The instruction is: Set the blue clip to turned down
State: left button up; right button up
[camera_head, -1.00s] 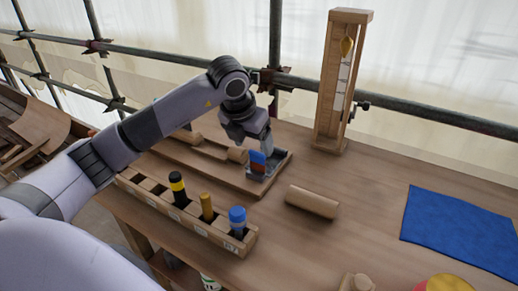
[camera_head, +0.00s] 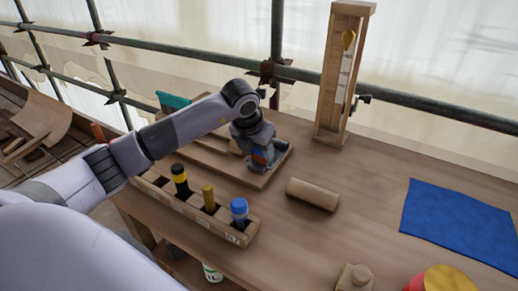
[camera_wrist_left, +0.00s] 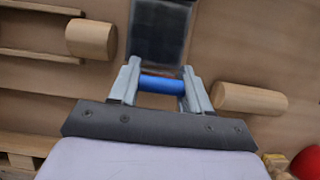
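The blue clip (camera_head: 258,160) sits at the right end of the wooden board (camera_head: 228,172), and my left gripper (camera_head: 262,162) largely covers it in the head view. A reddish patch shows beside the blue. In the left wrist view the clip (camera_wrist_left: 162,84) shows as a blue bar between the two fingers of my left gripper (camera_wrist_left: 160,80). The bar spans the gap and its ends meet the inner sides of the fingers. I cannot tell whether they press on it. Whether the clip is upright or turned is hard to see. My right gripper is out of view.
A wooden rack (camera_head: 190,208) with several capped sticks stands in front of the board. A wooden cylinder (camera_head: 312,194) lies to the right. A wooden tower (camera_head: 328,85) stands behind. A blue cloth (camera_head: 460,225) lies flat at the right. The table between cylinder and cloth is clear.

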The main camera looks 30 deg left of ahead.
pick_arm(q)
jog(key=shift+c, duration=0.8)
